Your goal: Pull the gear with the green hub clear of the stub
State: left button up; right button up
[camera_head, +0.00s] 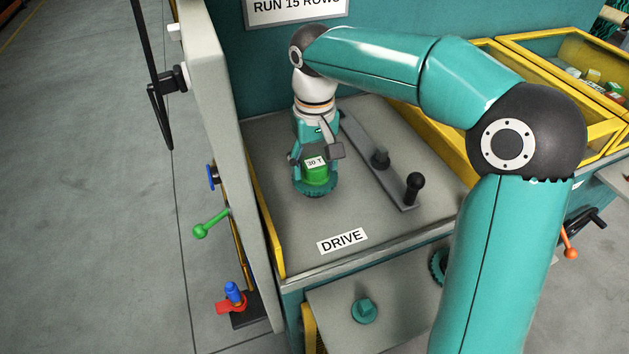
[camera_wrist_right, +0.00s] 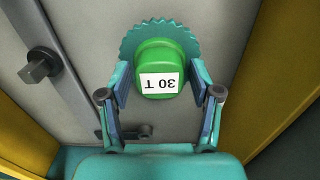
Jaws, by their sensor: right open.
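The gear (camera_head: 317,190) is a teal toothed disc with a green hub (camera_head: 318,172) labelled "30 T". It sits on the grey DRIVE deck, and the stub under it is hidden. My right gripper (camera_head: 314,161) is above the gear, its fingers on either side of the green hub. In the right wrist view the gripper (camera_wrist_right: 158,85) is open, with the hub (camera_wrist_right: 158,55) between the fingertips. The gear's teeth (camera_wrist_right: 158,25) show beyond the hub. I cannot tell whether a finger touches the hub. My left gripper does not show.
A dark bar with two black knobs (camera_head: 413,188) lies right of the gear. A yellow-edged panel (camera_head: 262,208) bounds the deck at left. A teal wall (camera_head: 236,52) stands behind. Yellow bins (camera_head: 551,37) are at the back right. The deck front by the DRIVE label (camera_head: 342,241) is clear.

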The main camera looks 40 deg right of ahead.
jog(key=shift+f, duration=0.35)
jog(key=shift+r, duration=0.1)
dwell(0.4)
grip_shut()
